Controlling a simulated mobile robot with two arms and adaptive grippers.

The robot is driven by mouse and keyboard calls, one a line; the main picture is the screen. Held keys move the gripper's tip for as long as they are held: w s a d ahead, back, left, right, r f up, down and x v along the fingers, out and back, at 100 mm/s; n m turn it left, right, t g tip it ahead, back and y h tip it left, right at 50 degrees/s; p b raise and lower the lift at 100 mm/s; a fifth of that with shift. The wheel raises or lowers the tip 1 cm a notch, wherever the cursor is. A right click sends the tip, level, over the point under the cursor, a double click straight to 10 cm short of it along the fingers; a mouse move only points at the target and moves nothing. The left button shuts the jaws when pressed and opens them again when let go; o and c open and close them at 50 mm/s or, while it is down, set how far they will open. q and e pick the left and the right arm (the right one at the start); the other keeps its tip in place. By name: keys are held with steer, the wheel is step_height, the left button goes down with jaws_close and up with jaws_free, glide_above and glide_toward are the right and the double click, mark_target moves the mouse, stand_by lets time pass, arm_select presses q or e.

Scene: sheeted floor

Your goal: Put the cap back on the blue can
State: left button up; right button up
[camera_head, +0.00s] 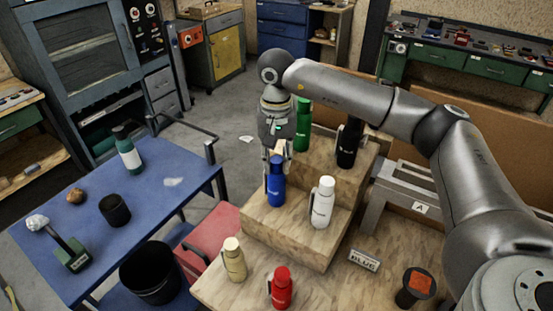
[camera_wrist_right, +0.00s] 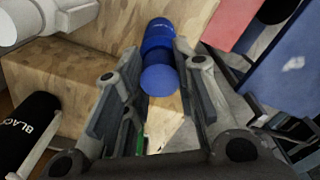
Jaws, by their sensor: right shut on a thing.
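The blue can (camera_head: 276,188) stands upright on the middle wooden step. My right gripper (camera_head: 275,158) points down over its top, with its fingers around the upper end. In the right wrist view the blue can (camera_wrist_right: 159,32) lies in line beyond the fingers. A round blue cap (camera_wrist_right: 160,80) sits between the fingers of the right gripper (camera_wrist_right: 157,72), which is shut on it. The cap lines up with the can, but I cannot tell whether it is fully seated. My left gripper is not in view.
A white can (camera_head: 322,203) stands close right of the blue one. Green (camera_head: 302,125) and black (camera_head: 348,143) cans stand on the higher step behind. Beige (camera_head: 234,260) and red (camera_head: 281,288) cans stand lower in front. A blue table (camera_head: 150,205) is at the left.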

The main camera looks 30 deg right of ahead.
stand_by(0.3)
steer(key=o, duration=0.8)
steer(key=o, duration=0.5)
steer(key=shift+r, duration=0.15)
steer(key=shift+r+p, duration=2.3)
steer(key=shift+r, duration=1.55)
